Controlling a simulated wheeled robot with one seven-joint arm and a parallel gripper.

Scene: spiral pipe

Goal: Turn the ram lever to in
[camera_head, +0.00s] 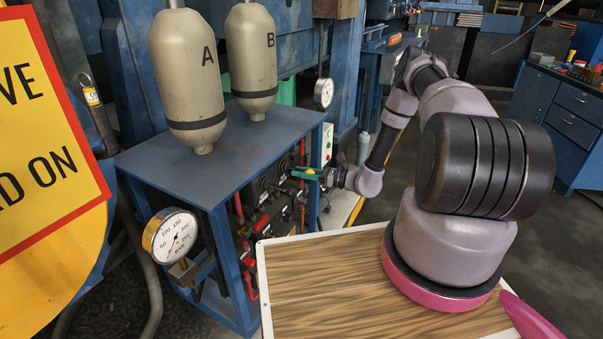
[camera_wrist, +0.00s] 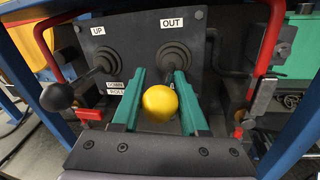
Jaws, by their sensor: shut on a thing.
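The ram lever, with a yellow ball knob (camera_wrist: 160,103), stands out from a dark panel under the "OUT" label (camera_wrist: 171,23) in the wrist view. My gripper (camera_wrist: 160,78) has one green finger on each side of the knob and is shut on it. The lever's rod and any label below it are hidden by the knob and my gripper.
Red-handled bars (camera_wrist: 268,40) flank the panel on both sides. The blue cabinet (camera_head: 200,163) bears tanks A (camera_head: 188,85) and B (camera_head: 251,65). A gauge (camera_head: 172,236) is at its corner.

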